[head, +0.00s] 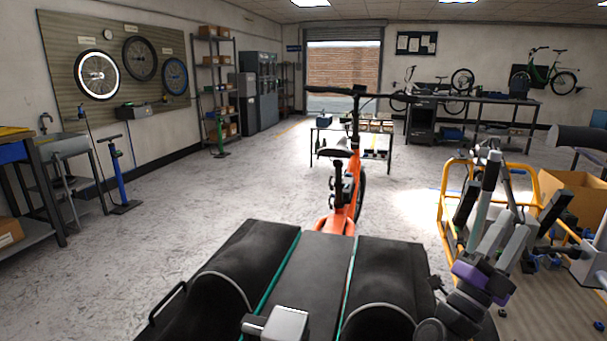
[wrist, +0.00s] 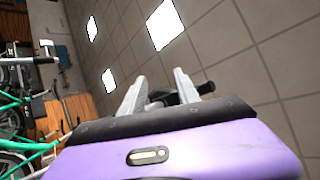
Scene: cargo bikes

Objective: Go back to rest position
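My gripper (wrist: 158,92) shows in the wrist view as two pale grey fingers that stand apart, beyond a purple and black body. A small dark thing (wrist: 188,96) shows between and behind the fingers. I cannot tell what it is, but nothing is clearly clamped. Behind it are ceiling tiles and bright lights, so the wrist camera looks upward. In the head view my arm rises at the lower right, with a purple section.
An orange cargo bike (head: 338,222) stands ahead of my base. A yellow frame (head: 443,212) and a cardboard box (head: 588,200) are at the right, close to my arm. A blue floor pump (head: 118,178) and a sink are at the left. The grey floor at centre left is clear.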

